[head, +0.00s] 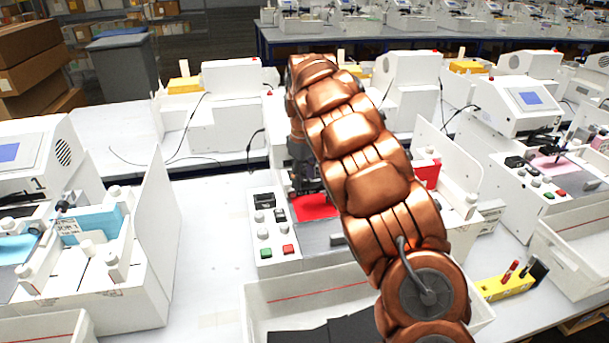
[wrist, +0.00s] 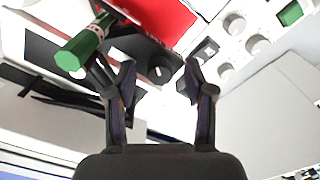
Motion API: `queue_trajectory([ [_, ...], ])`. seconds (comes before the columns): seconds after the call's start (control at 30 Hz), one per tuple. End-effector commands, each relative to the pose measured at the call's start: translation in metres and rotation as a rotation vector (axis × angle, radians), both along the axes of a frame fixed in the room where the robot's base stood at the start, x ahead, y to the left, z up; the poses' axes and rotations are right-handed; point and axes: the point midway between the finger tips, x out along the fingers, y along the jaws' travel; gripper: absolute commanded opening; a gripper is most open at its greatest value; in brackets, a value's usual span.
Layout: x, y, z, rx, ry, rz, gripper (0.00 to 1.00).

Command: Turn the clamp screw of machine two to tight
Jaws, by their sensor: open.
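The middle machine (head: 268,205), with a red sheet (head: 315,207), stands between the one marked 1 and another on the right; my arm covers its number and much of its body. My gripper (head: 307,180) points down over it, small and dark in the head view. In the wrist view my gripper (wrist: 160,82) is open and empty, its fingers apart. A dark round knob (wrist: 161,68), perhaps the clamp screw, shows between and just beyond the fingertips; I cannot tell whether they touch it. A green pen (wrist: 85,42) sits left of it, beside the red sheet (wrist: 165,14).
White knobs (wrist: 257,44) and a green button (wrist: 290,14) are right of the fingers. A white bin (head: 262,310) with dark contents stands in front of the machine. A yellow pen block (head: 503,287) is at right. The machine marked 1 (head: 150,245) stands at left.

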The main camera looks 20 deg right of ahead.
Motion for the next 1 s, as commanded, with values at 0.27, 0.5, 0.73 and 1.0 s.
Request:
queue_trajectory([
  [0.27,0.0,-0.0001,-0.0026,-0.001,0.0,0.0,0.53],
  [0.5,-0.0002,0.0,-0.0026,0.0,0.0,-0.001,0.36],
  [0.73,-0.0002,0.0,-0.0025,0.0,0.001,0.0,0.12],
  [1.0,-0.0003,0.0001,-0.0027,0.0,0.001,-0.002,0.0],
])
